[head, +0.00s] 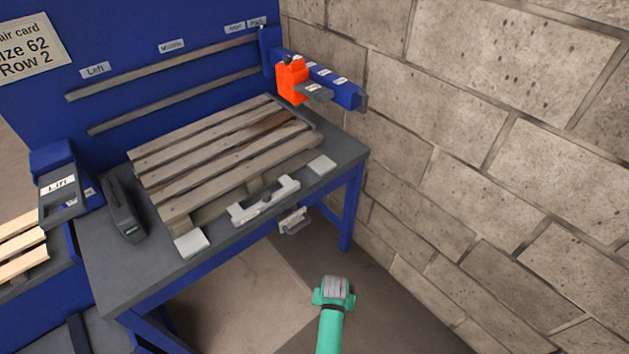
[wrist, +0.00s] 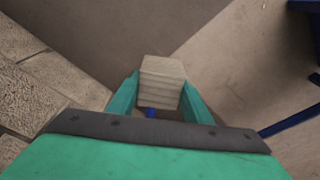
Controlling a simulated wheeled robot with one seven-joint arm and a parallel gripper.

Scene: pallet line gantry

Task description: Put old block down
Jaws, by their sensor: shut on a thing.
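My gripper (wrist: 160,95) is shut on the old block, a small pale wooden block (wrist: 162,82) with layered grain, gripped between its two green fingers. In the head view my gripper (head: 334,290) is in front of the workbench, near its right front leg, and the block (head: 336,287) shows greyish between the fingers. The floor shows beyond the block in the wrist view, and I cannot tell how high the block is held.
A wooden pallet (head: 180,153) lies on the blue-framed workbench (head: 110,268). A grey clamp bar (head: 265,199) sits at its front edge. An orange-and-blue unit (head: 292,82) stands at the back right. A block wall (head: 470,150) bounds the right. The floor (head: 235,300) in front looks clear.

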